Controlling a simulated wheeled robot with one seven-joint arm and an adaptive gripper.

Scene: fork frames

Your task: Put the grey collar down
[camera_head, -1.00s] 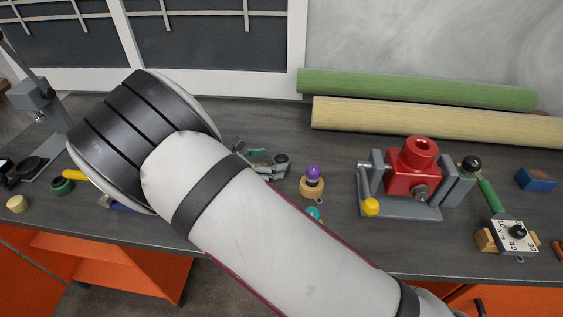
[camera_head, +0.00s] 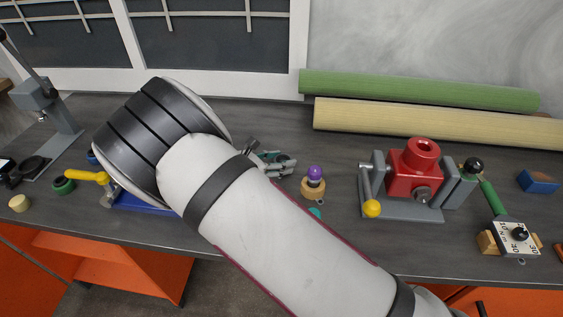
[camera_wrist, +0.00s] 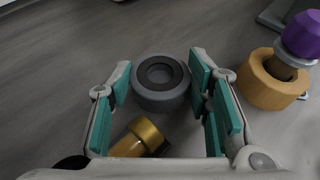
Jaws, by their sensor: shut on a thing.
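The grey collar (camera_wrist: 160,98) is a thick ring with a dark bore, seen in the wrist view between the tips of my gripper (camera_wrist: 161,78). The teal-padded fingers stand on both sides of it, shut on it. In the head view my gripper (camera_head: 279,163) is beyond my forearm, over the bench, left of the purple-knobbed piece. There I cannot clearly make out the collar. I cannot tell whether the collar touches the bench.
A wooden ring (camera_wrist: 266,84) with a purple knob (camera_head: 315,172) stands close on the right. A gold cylinder (camera_wrist: 146,131) shows below the collar. A red block in a grey vise (camera_head: 408,214) stands further right. Green (camera_head: 420,88) and cream rolls lie behind.

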